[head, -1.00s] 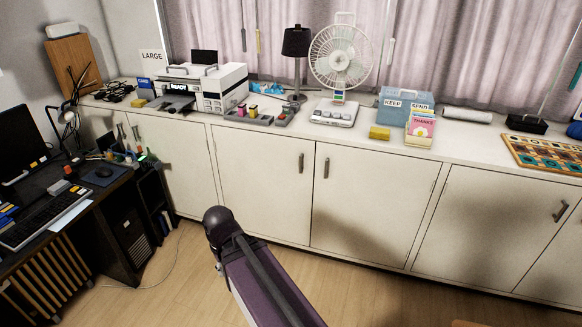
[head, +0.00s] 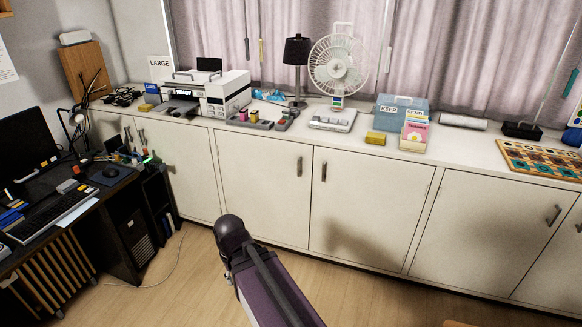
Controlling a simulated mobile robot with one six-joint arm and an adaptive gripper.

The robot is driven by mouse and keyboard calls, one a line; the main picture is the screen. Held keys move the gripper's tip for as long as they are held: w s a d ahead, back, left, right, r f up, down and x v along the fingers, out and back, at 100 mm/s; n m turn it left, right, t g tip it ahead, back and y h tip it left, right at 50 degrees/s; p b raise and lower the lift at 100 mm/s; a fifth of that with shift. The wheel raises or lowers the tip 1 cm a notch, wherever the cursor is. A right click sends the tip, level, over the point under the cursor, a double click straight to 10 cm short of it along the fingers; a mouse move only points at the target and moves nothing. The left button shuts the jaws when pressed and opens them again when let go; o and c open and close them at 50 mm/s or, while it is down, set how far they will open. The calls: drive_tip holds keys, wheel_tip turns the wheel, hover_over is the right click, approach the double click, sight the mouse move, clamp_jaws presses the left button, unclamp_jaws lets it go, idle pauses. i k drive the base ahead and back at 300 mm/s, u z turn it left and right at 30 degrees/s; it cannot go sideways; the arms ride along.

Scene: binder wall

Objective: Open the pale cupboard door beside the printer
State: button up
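The white printer (head: 226,93) stands on the counter at the back left, its panel reading READY. Below it is a pale cupboard door (head: 188,178), partly hidden by the desk. To its right is a pale door (head: 258,190) with a dark upright handle (head: 299,166) near its right edge. Another pale door (head: 366,215) adjoins it, its handle (head: 324,171) near its left edge. These doors look shut. My gripper is not in view.
A dark desk (head: 100,198) with a keyboard and monitor stands at the left. The counter holds a fan (head: 339,66), a lamp (head: 297,52) and a blue box (head: 402,111). The wooden floor (head: 185,285) before the doors is mostly clear; a thin cable lies near the desk.

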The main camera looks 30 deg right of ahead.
sight(267, 182)
drive_tip(key=z, duration=0.1)
drive_tip(key=i, duration=0.95)
drive_tip(key=u, duration=0.05)
